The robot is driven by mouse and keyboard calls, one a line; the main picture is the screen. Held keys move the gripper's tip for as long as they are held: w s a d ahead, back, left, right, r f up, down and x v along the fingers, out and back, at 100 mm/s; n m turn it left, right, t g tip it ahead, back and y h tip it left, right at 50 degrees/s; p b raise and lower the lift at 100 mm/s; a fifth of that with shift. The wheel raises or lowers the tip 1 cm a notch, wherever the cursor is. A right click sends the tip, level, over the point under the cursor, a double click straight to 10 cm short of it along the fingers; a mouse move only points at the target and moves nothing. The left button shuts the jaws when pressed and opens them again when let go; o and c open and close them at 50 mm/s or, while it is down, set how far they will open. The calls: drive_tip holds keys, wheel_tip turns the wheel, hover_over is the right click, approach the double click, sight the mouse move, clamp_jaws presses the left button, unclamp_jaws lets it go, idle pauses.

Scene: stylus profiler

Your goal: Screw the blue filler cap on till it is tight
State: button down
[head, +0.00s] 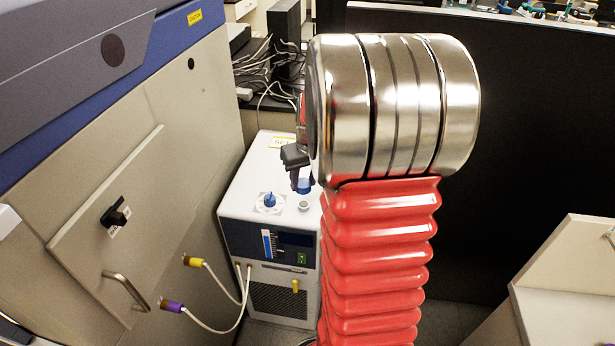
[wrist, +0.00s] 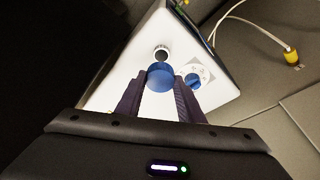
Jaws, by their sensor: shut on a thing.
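The blue filler cap (wrist: 160,75) is between the two fingertips of my gripper (wrist: 162,84) in the wrist view. My gripper is shut on it. In the head view my gripper (head: 303,183) points down, and the cap (head: 305,187) shows blue at its tips. The filler neck (head: 304,206), a small pale round opening, is on top of the white chiller box just below the cap. In the wrist view the neck (wrist: 162,53) shows beyond the cap, and the cap looks apart from it.
A blue knob (head: 269,201) on a round white dial plate sits left of the neck on the white box (head: 240,185). Cables with yellow and purple plugs run from the box to the large beige cabinet (head: 150,200) at left. A black panel (head: 530,130) stands at right.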

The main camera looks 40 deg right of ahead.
idle(0.3)
hover_over(303, 204)
drive_tip(key=shift+s+f, duration=0.2)
drive_tip(key=shift+f, duration=1.05)
drive_tip(key=shift+s+f, duration=0.15)
drive_tip(key=shift+f, duration=1.1)
drive_tip(key=shift+f, duration=1.1)
drive_tip(key=shift+w+a+m+g+h, duration=0.15)
drive_tip(key=shift+m+h, duration=0.25)
drive_tip(key=shift+m, duration=1.25)
drive_tip(key=shift+m+g+h, duration=0.25)
drive_tip(key=shift+m+h, duration=0.15)
drive_tip(key=shift+m, duration=1.25)
drive_tip(key=shift+m+g, duration=0.3)
drive_tip(key=shift+m, duration=0.9)
drive_tip(key=m+g, duration=0.1)
drive_tip(key=m, duration=0.3)
drive_tip(key=shift+w+h, duration=0.2)
drive_tip(key=shift+h, duration=0.1)
drive_tip(key=shift+w+m+g, duration=0.1)
drive_tip(key=shift+m+g, duration=0.6)
drive_tip(key=shift+m, duration=1.9)
